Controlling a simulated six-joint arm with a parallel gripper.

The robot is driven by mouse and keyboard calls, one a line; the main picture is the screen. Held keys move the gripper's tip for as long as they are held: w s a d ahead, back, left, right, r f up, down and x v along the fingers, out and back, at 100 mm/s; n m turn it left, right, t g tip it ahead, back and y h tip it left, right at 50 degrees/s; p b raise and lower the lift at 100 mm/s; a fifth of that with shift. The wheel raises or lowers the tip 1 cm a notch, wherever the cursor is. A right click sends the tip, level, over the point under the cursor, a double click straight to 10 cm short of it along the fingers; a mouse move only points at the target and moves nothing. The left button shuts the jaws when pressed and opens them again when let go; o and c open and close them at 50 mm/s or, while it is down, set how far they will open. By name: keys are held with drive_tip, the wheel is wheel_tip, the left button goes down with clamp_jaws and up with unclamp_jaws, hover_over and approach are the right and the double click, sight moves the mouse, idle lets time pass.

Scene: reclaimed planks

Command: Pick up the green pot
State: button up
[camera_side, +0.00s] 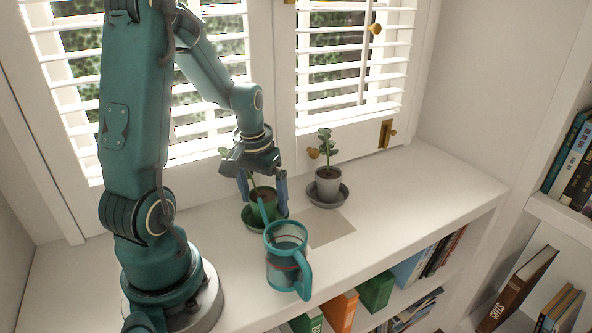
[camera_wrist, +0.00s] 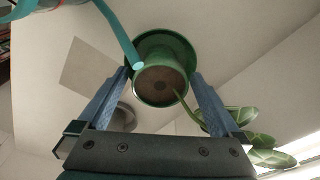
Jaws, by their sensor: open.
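The green pot (camera_side: 257,205), with soil and a leafy plant, stands on a green saucer (camera_side: 276,216) on the white sill, below my gripper (camera_side: 265,190). In the wrist view the green pot (camera_wrist: 161,80) lies between the tips of the two blue fingers of my gripper (camera_wrist: 163,85). The fingers are spread, one on each side of the pot, and I cannot tell whether they touch it. The plant's stem and leaves (camera_wrist: 262,150) lean out past the right finger in the wrist view.
A teal watering can (camera_side: 284,262) stands in front of the green pot, its spout close to the pot. A grey pot (camera_side: 327,181) with a plant stands on a grey saucer (camera_side: 340,198) to the right. A pale square (camera_side: 330,228) marks the sill. Shuttered windows rise behind; books fill shelves below.

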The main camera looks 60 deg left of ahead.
drive_tip(key=shift+c, duration=0.3)
clamp_jaws()
wheel_tip(320, 180, up, 13)
idle(1.0)
drive_tip(key=shift+a, duration=0.1)
